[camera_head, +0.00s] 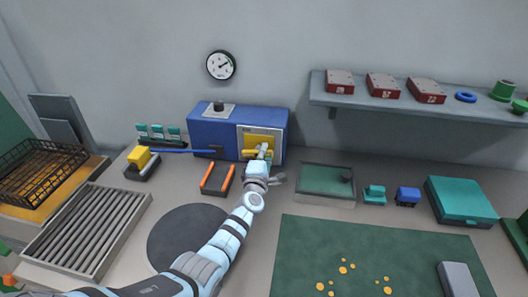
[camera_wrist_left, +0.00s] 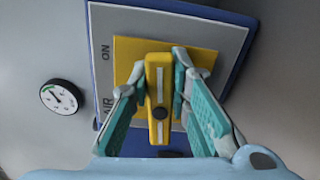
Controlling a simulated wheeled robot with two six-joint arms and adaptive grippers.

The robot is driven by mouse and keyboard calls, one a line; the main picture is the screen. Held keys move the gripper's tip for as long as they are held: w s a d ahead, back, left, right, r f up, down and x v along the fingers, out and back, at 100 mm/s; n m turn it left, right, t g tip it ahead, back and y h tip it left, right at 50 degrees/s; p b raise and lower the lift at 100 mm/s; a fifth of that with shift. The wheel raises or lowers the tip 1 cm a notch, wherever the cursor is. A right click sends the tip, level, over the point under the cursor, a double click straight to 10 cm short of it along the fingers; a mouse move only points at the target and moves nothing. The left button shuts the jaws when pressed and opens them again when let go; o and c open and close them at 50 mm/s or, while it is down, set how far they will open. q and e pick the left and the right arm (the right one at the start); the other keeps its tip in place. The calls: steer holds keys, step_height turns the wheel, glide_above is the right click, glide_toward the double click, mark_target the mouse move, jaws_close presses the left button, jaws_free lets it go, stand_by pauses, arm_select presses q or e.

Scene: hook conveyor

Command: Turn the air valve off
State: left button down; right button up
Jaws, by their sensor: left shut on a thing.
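The air valve is a yellow bar handle (camera_wrist_left: 158,122) with a dark pivot, on a yellow square plate (camera_wrist_left: 126,50). It sits on a grey panel (camera_wrist_left: 105,25) marked AIR and ON. In the head view the handle (camera_head: 250,153) lies roughly level on the front of the blue box (camera_head: 212,135). My left gripper (camera_head: 264,155) is at the handle; in the left wrist view its two teal-padded fingers (camera_wrist_left: 160,72) are shut on the bar, one on each side. The fingers hide part of the panel, and no OFF mark shows. My right gripper is out of view.
A round gauge (camera_head: 221,65) hangs on the wall above the box. A holder with orange bars (camera_head: 217,178) and a yellow-topped device (camera_head: 142,160) stand to the left. A glass-topped tray (camera_head: 325,182) is to the right. A shelf (camera_head: 400,103) holds red boxes.

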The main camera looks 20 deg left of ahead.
arm_select(q)
steer(key=shift+d+f+m, duration=0.1)
steer(key=shift+f+m, duration=0.25)
steer(key=shift+m, duration=0.45)
steer(key=c, duration=1.5)
jaws_free()
steer(key=shift+r, duration=0.1)
steer(key=v, duration=1.2)
steer(key=shift+s, duration=0.15)
